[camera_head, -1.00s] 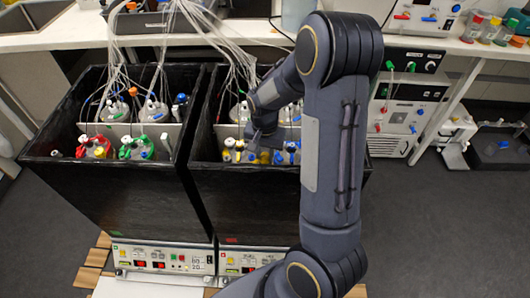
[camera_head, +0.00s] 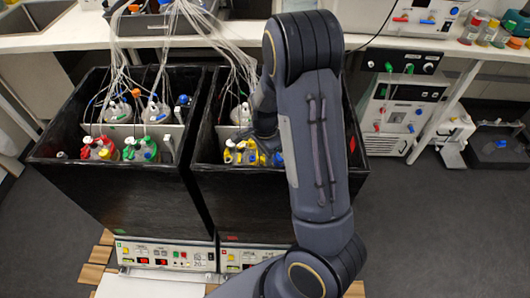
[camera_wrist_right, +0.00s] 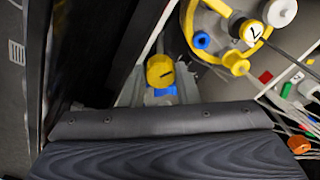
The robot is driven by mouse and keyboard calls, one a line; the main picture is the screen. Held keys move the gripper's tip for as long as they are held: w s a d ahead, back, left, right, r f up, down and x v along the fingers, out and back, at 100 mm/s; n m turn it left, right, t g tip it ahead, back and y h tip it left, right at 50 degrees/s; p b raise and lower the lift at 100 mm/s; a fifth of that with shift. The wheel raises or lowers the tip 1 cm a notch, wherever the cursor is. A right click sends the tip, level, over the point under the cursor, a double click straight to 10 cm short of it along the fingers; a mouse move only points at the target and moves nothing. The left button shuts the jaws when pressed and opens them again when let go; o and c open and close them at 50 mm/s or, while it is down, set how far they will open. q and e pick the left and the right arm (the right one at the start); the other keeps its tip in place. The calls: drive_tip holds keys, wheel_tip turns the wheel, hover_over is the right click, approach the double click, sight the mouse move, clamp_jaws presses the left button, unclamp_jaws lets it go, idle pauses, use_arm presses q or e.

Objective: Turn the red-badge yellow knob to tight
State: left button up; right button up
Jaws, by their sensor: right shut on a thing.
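A yellow knob (camera_wrist_right: 160,71) with a dark line on its face shows in the right wrist view. The grey fingers of my right gripper (camera_wrist_right: 163,92) are on either side of it, shut on it. A blue part sits just below the knob, between the fingers. In the head view my right gripper (camera_head: 265,142) reaches down into the right black bin (camera_head: 240,205), beside yellow fittings (camera_head: 240,153); my arm hides most of the contact. A small red badge (camera_head: 352,144) is on that bin's wall. My left gripper is not in view.
The left black bin (camera_head: 120,195) holds vessels with red and green fittings. White tubes (camera_head: 205,35) hang over both bins. In the wrist view, a yellow-ringed vessel top (camera_wrist_right: 215,30) and the dark bin wall are close to the gripper.

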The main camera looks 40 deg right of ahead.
idle(0.3)
drive_tip(key=o, duration=1)
drive_tip(key=shift+c, duration=0.2)
wheel_tip(320, 180, up, 8)
drive_tip(key=shift+f+p, duration=0.1)
drive_tip(key=shift+p, duration=0.4)
